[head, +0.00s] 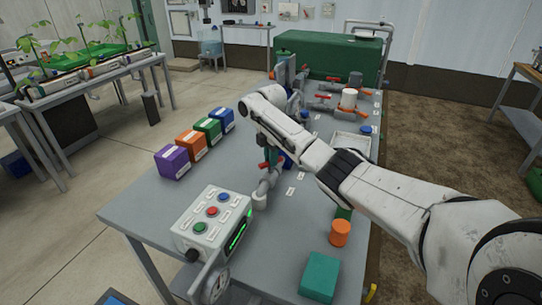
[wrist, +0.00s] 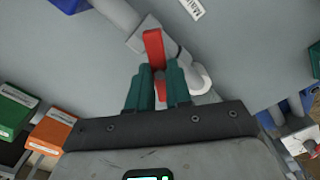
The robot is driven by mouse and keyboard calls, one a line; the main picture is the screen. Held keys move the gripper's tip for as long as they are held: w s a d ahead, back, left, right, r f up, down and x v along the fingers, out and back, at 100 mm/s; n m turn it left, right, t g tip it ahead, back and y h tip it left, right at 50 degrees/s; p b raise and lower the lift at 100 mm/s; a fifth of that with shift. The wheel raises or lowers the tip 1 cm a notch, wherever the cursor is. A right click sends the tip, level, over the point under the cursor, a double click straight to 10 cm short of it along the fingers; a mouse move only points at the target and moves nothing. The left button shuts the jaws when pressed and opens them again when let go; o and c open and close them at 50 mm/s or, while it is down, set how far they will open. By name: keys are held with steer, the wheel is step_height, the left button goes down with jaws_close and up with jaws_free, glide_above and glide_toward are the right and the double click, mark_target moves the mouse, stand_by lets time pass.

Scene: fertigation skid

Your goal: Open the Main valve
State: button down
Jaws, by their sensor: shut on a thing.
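The Main valve has a red lever handle (wrist: 153,45) on a grey pipe, next to a white label reading "Main" (wrist: 192,8) in the wrist view. The handle lies at a slant to the pipe. My gripper (wrist: 160,73) has its two teal fingers shut on the handle, one on each side. In the head view, a red handle (head: 263,165) shows on the pipe below my arm. My gripper's fingertips are mostly hidden there behind my wrist.
A control box (head: 212,222) with coloured buttons stands at the bench's near left. Purple (head: 173,162), orange, green and blue boxes line the left. An orange cylinder (head: 340,233) and teal block (head: 319,277) stand near right. More red-handled valves are at the back.

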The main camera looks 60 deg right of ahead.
steer(key=n, duration=0.3)
steer(key=shift+n, duration=0.4)
steer(key=shift+w+n, duration=0.1)
steer(key=shift+n, duration=1.6)
steer(key=shift+r, duration=0.1)
steer(key=c, duration=1)
jaws_free()
steer(key=shift+c, duration=0.2)
step_height(320, 180, up, 11)
